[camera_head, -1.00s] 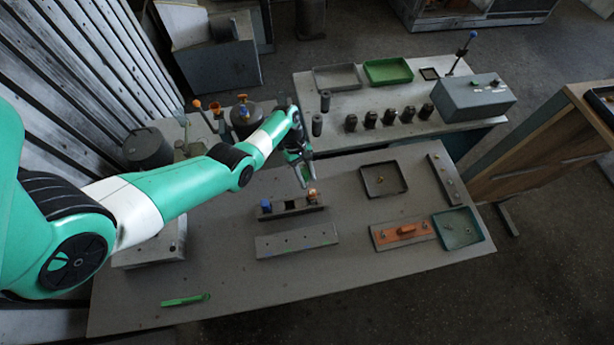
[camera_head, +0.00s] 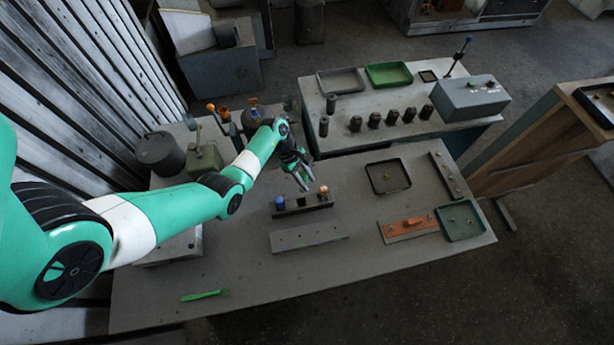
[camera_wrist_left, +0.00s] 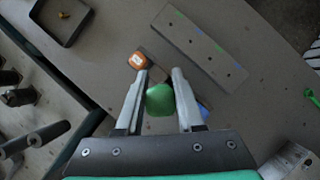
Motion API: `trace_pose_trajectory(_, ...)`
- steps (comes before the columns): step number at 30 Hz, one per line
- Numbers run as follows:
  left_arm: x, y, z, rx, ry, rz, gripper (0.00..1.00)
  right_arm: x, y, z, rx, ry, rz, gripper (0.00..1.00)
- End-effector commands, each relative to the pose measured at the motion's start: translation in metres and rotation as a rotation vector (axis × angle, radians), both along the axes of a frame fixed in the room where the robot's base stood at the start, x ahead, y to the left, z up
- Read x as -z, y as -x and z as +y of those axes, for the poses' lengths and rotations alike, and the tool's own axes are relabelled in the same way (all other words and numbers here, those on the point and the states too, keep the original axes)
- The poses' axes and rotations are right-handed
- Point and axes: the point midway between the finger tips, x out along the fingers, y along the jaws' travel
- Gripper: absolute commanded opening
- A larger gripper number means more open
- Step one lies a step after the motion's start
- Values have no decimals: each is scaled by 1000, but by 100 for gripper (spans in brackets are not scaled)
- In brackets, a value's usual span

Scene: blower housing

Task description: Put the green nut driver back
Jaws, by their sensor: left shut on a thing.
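My left gripper (camera_head: 303,182) is shut on the green nut driver (camera_wrist_left: 160,99), whose rounded green handle shows between the fingers in the left wrist view. In the head view the driver is hard to make out behind the fingers. The dark rack (camera_head: 303,204) lies just in front of and below the gripper. A blue-handled driver (camera_head: 280,203) stands at its left end and an orange-handled one (camera_head: 323,190) at its right end. In the wrist view the green handle appears between the orange (camera_wrist_left: 137,60) and blue (camera_wrist_left: 203,110) ones. Its lower end is hidden.
A grey plate with holes (camera_head: 308,237) lies in front of the rack. A dark tray (camera_head: 388,177), an orange part on a plate (camera_head: 407,226) and a teal tray (camera_head: 459,221) are to the right. A green tool (camera_head: 205,295) lies front left. The table's front middle is clear.

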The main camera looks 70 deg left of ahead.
Motion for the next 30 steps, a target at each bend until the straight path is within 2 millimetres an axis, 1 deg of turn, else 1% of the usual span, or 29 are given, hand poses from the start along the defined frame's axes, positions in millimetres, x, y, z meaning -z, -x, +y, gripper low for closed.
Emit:
trace_pose_trajectory(1, -5, 6, -4, -3, 6, 5, 0, -11, 0, 0, 0, 0, 0, 50)
trace_pose_trajectory(3, -3, 11, -7, -3, 13, 13, 0, -13, 0, 0, 0, 0, 0, 50)
trace_pose_trajectory(11, 5, 11, -7, -2, 14, 15, 0, -6, 0, 0, 0, 0, 0, 50)
trace_pose_trajectory(17, 24, 11, -7, -1, 14, 15, 0, 14, 0, 0, 0, 0, 0, 50)
trace_pose_trajectory(27, 71, 11, -8, -1, 13, 16, 0, 59, 0, 0, 0, 0, 0, 50)
trace_pose_trajectory(30, 79, 11, -7, 0, 14, 15, 0, 66, 0, 0, 0, 0, 0, 50)
